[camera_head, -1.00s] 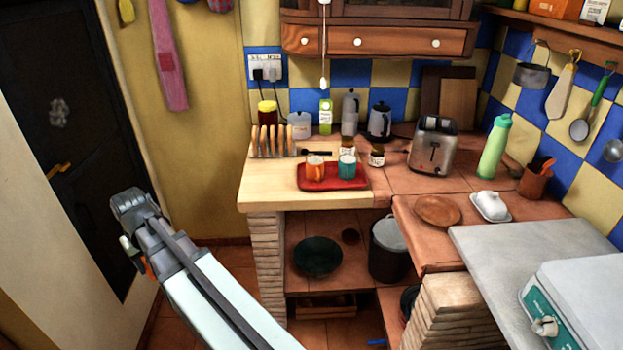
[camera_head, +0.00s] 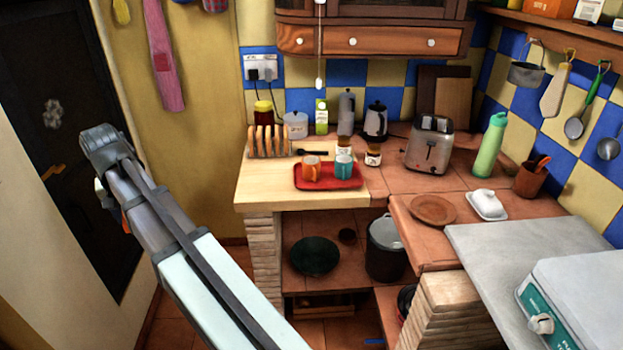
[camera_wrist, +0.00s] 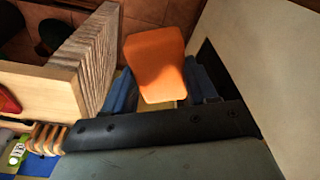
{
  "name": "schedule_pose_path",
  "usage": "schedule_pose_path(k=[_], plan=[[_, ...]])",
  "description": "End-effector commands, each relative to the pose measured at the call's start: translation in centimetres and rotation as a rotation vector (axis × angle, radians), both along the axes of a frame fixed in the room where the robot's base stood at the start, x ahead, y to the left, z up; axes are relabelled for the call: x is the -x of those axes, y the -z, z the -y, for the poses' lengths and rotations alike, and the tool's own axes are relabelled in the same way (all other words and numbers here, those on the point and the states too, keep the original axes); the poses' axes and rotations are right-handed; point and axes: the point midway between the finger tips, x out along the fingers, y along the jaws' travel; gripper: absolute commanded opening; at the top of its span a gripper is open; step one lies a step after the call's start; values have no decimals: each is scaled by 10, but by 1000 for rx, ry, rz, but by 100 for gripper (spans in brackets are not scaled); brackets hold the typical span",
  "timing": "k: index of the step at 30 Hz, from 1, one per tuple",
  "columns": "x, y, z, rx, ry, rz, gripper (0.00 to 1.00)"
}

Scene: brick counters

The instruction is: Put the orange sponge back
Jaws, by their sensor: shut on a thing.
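In the head view my gripper (camera_head: 112,200) is at the left, in front of the dark door. The arm hides most of the sponge there; only a small orange patch shows.
The brick counter (camera_head: 264,262) with its wooden top (camera_head: 262,190) stands to the right of my arm. The dark door (camera_head: 48,132) and wall lie left.

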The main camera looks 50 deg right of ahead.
Motion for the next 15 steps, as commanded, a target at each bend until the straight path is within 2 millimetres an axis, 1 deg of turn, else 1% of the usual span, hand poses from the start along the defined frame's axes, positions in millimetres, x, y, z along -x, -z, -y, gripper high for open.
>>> schedule_pose_path(k=[1,5,8,15], plan=[[1,1,12,0,18,-1,29],[3,2,41,-1,63,-1,29],[6,4,68,0,103,-1,29],[19,8,141,0,218,-1,29]])
